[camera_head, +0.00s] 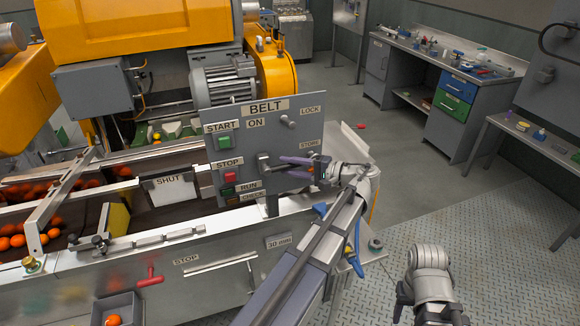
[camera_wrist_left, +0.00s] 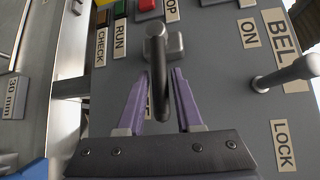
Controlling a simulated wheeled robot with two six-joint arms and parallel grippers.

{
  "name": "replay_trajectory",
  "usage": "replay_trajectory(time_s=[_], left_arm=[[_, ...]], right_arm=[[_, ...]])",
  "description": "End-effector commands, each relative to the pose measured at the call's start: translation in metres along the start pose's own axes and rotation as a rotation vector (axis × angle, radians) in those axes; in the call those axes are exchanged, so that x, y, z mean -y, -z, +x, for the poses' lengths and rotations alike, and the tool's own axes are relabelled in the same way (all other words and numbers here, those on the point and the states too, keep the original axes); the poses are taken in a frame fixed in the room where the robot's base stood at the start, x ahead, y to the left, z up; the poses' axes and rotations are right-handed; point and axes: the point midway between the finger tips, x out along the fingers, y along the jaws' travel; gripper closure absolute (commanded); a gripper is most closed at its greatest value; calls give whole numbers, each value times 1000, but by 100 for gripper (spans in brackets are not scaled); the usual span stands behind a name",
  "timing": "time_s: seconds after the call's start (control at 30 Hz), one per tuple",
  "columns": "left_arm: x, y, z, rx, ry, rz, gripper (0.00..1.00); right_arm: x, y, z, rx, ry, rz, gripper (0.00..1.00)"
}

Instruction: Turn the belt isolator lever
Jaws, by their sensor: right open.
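The belt isolator lever (camera_head: 265,162) is on the grey BELT panel (camera_head: 238,137), below the ON label. In the left wrist view its dark handle (camera_wrist_left: 158,85) runs down from a grey hub, between my purple fingers. My left gripper (camera_head: 297,161) is at the panel's right side and also shows in the left wrist view (camera_wrist_left: 159,100). Its fingers are open, one on each side of the handle, with a visible gap at each side. My right gripper (camera_head: 403,297) is at the bottom right, over the floor and away from the panel; its fingers are mostly hidden.
A grey peg (camera_head: 288,121) sticks out of the panel near the LOCK label. Green START (camera_head: 224,141) and red STOP (camera_head: 230,176) buttons are at the panel's left. A red-handled lever (camera_head: 150,277) is on the machine's front. Open floor lies to the right.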

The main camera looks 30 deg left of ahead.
Motion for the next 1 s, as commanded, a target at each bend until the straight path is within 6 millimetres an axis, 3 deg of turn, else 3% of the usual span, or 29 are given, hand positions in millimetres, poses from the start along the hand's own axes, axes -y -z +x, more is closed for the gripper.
replay_trajectory(time_s=[0.03,0.3,1.0], left_arm=[[0,0,0,0,0,0,72],[0,0,0,0,0,0,100],[0,0,0,0,-1,0,100]], right_arm=[[0,0,0,0,0,0,50],[0,0,0,0,0,0,50],[0,0,0,0,0,0,50]])
